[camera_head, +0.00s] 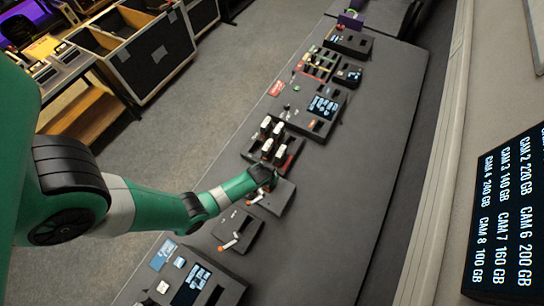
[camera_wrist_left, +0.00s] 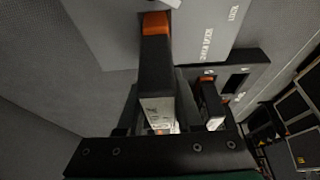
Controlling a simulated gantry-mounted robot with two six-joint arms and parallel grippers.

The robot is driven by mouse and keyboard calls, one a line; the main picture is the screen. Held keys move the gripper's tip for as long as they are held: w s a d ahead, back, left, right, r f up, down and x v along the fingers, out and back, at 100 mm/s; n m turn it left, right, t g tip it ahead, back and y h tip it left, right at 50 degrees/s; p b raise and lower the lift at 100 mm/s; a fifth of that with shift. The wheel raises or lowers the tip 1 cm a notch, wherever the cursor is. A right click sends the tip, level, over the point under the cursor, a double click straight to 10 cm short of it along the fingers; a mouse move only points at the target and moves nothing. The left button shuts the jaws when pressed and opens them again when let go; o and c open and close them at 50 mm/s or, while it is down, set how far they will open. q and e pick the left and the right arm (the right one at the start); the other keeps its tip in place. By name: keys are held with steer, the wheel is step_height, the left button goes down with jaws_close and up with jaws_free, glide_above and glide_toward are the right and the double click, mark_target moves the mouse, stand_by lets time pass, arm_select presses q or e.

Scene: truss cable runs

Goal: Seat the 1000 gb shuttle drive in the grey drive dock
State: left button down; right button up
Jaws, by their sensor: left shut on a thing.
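My left gripper (camera_head: 264,180) is at the upper edge of a grey dock (camera_head: 281,198) in the head view. It is shut on a black shuttle drive (camera_wrist_left: 157,70) with an orange end and a white label, which fills the middle of the left wrist view. The drive's capacity is too small to read. The grey surface (camera_wrist_left: 210,28) with white lettering, including "LOCK", lies beyond the drive. I cannot tell whether the drive is inside a slot or only above the dock. My right gripper is not in view.
A black rack (camera_head: 289,160) holds several white-topped drives just beyond the gripper. A screen (camera_head: 513,220) on the right lists camera capacities. The bench's right side (camera_head: 350,190) is clear.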

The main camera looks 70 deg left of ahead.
arm_select(q)
steer(key=shift+f+b, duration=1.1)
steer(key=shift+f, duration=0.1)
stand_by(0.5)
steer(key=shift+c, duration=0.8)
jaws_free()
steer(key=shift+r, duration=0.1)
step_height(320, 180, up, 8)
steer(key=p, duration=0.7)
steer(key=shift+f, duration=0.35)
